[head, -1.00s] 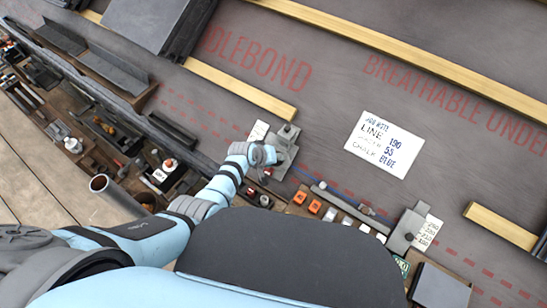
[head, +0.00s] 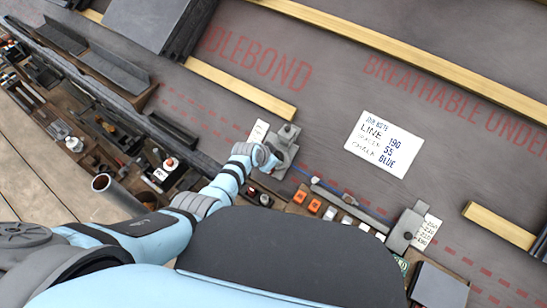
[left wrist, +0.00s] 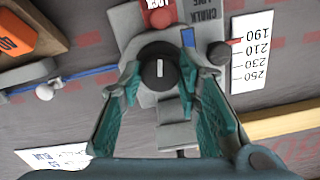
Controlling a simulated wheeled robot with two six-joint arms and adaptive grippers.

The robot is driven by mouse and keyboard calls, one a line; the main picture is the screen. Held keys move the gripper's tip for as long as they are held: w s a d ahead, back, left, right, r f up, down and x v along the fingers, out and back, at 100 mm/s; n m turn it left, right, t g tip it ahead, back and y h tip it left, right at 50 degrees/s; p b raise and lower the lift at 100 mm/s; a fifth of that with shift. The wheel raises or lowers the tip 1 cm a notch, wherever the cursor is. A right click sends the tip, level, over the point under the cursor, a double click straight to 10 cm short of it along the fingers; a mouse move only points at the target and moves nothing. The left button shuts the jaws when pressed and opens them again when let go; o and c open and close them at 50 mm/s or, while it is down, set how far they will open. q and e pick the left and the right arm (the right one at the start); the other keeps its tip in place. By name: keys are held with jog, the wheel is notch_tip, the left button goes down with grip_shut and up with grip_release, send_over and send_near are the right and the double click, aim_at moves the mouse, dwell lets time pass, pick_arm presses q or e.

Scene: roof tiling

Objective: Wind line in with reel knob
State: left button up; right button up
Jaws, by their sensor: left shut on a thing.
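The grey chalk line reel (head: 288,138) sits on the dark membrane in the head view. In the left wrist view, its round black knob (left wrist: 159,68) with a white mark lies between the fingertips of my left gripper (left wrist: 160,75). The gripper is shut on the knob; in the head view the left gripper (head: 268,162) hides it. A red lock button (left wrist: 160,15) and a "chalk line" label (left wrist: 198,15) show on the reel body (left wrist: 128,25). The blue line (left wrist: 90,73) runs off beside a white bead (left wrist: 45,92). My right gripper is not in view.
A number card (left wrist: 252,45) lies beside the reel. A handwritten note (head: 383,142) reads line 190, chalk blue. A second grey block (head: 405,230) stands at the right. Timber battens (head: 240,88) lie beyond the reel. Tools crowd the tray at left.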

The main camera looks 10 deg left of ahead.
pick_arm(q)
jog(key=m, duration=0.7)
jog(key=shift+s+f, duration=0.15)
dwell(0.3)
jog(key=o, duration=1.1)
jog(key=shift+o, duration=0.2)
jog(key=shift+a+r, duration=0.1)
jog(key=shift+r, duration=0.15)
jog(key=shift+s+r, duration=0.1)
jog(key=shift+r, duration=0.2)
jog(key=v, duration=1.1)
jog(key=shift+s, duration=0.1)
